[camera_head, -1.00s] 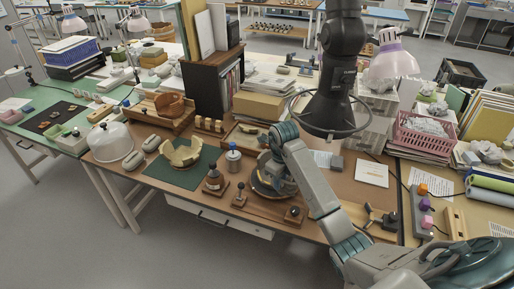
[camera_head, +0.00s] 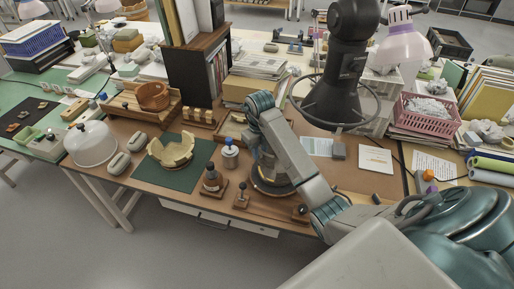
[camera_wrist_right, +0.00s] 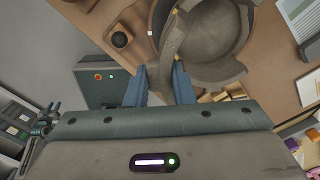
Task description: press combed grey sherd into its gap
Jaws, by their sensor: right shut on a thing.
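My right gripper (camera_wrist_right: 160,84) is shut on the combed grey sherd (camera_wrist_right: 170,58), a curved grey strip standing up between the blue fingers in the wrist view. The sherd lies along the near left side of a grey round vessel (camera_wrist_right: 212,42) with a broken rim. I cannot tell whether the sherd touches the vessel's edges or sits in the gap. In the head view the vessel (camera_head: 272,187) stands on the brown table, partly behind my right arm, and the fingertips are hidden there. My left gripper is not in view.
A cream broken bowl (camera_head: 172,150) sits on a green mat (camera_head: 187,180). A black ringed lamp (camera_head: 335,100) hangs close behind my arm. Paper sheets (camera_head: 376,158) lie to the right.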

